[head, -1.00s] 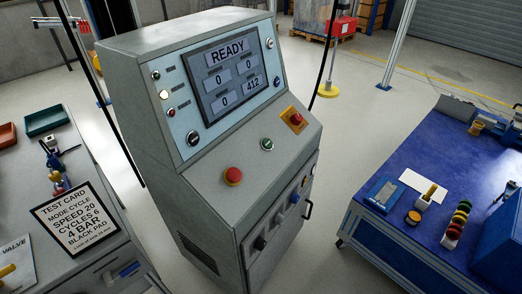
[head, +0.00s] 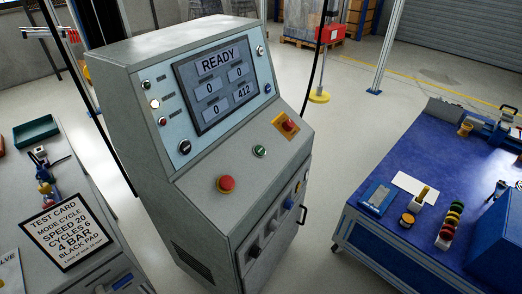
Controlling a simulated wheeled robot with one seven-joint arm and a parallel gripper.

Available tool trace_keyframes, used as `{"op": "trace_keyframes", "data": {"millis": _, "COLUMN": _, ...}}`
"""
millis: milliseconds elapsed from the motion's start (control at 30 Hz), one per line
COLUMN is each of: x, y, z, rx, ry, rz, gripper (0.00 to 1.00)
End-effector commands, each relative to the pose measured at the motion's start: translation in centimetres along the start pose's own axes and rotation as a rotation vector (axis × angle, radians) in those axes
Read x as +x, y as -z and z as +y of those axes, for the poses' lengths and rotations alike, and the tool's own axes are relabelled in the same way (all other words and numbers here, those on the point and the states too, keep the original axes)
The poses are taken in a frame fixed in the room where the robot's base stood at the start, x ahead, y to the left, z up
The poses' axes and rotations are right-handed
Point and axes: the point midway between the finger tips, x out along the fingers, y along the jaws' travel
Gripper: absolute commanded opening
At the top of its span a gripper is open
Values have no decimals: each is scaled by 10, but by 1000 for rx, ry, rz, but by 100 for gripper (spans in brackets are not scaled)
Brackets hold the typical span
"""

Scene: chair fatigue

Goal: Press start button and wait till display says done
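The grey control cabinet (head: 150,95) stands in the middle of the head view. Its display (head: 216,84) reads READY, with 0, 0, 0 and 412 in boxes below. On the sloped panel are a green button (head: 260,151), a red mushroom button (head: 226,184) and a red knob on a yellow plate (head: 287,126). I cannot read a label on the green button. Small lamps and knobs sit beside the display, one lamp lit pale (head: 155,104). My gripper is not in view.
A test card (head: 66,234) on the left bench lists mode cycle, speed 20, cycles 6, 4 bar, black pad. A blue bench (head: 385,225) with small parts stands at the right. Grey floor (head: 345,130) lies open behind and between them.

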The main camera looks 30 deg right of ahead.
Motion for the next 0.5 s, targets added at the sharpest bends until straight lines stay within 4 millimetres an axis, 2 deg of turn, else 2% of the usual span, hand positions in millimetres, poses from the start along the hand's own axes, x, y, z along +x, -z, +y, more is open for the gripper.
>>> {"op": "trace_keyframes", "data": {"millis": 33, "x": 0, "y": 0, "z": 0, "rx": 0, "ry": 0, "rz": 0, "gripper": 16}}
{"op": "trace_keyframes", "data": {"millis": 100, "x": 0, "y": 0, "z": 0, "rx": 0, "ry": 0, "rz": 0, "gripper": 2}}
{"op": "trace_keyframes", "data": {"millis": 133, "x": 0, "y": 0, "z": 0, "rx": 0, "ry": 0, "rz": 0, "gripper": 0}}
{"op": "trace_keyframes", "data": {"millis": 500, "x": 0, "y": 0, "z": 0, "rx": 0, "ry": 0, "rz": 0, "gripper": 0}}
